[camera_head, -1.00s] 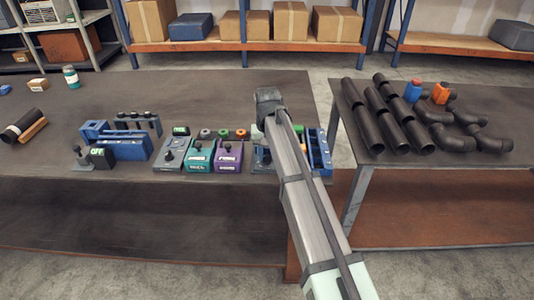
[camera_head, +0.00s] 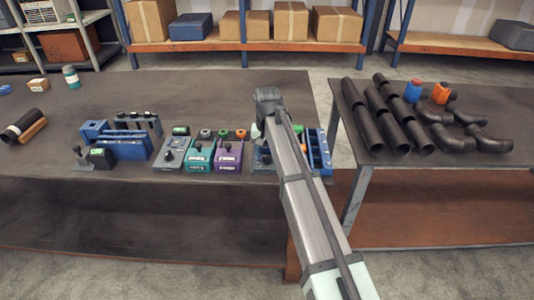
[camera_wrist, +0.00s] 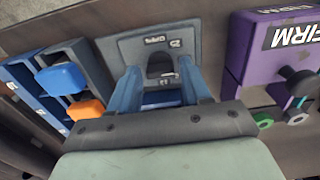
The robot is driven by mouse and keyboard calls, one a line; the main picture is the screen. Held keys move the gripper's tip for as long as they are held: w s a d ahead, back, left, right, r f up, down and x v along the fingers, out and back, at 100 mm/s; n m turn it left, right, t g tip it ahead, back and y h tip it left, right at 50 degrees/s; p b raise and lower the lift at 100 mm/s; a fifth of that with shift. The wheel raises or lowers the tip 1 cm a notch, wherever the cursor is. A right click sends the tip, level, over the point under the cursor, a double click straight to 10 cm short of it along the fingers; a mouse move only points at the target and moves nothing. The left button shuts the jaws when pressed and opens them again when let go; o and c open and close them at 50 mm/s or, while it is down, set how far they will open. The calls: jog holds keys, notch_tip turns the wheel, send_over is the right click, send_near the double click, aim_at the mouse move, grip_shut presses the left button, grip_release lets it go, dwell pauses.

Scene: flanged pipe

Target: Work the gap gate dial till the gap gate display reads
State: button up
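A grey panel (camera_wrist: 120,45) with a black dial knob (camera_wrist: 160,66) fills the middle of the wrist view. Its small labels are too blurred to read, so I cannot tell whether it is the gap gate. My gripper (camera_wrist: 160,72) is over this panel, its two blue fingers apart on either side of the knob. Small gaps seem to show between the fingers and the knob. In the head view my arm hides most of this panel (camera_head: 261,160) and the fingers. No gap gate reading is legible.
The purple box (camera_head: 228,156), marked CONFIRM in part in the wrist view (camera_wrist: 240,62), stands beside the panel. A blue rack (camera_head: 320,152) stands on its other side. Pipes (camera_head: 378,108) lie on the right table.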

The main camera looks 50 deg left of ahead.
jog(key=shift+o, duration=0.9)
jog(key=shift+r, duration=0.1)
notch_tip(320, 180, up, 14)
jog(key=shift+f, duration=0.2)
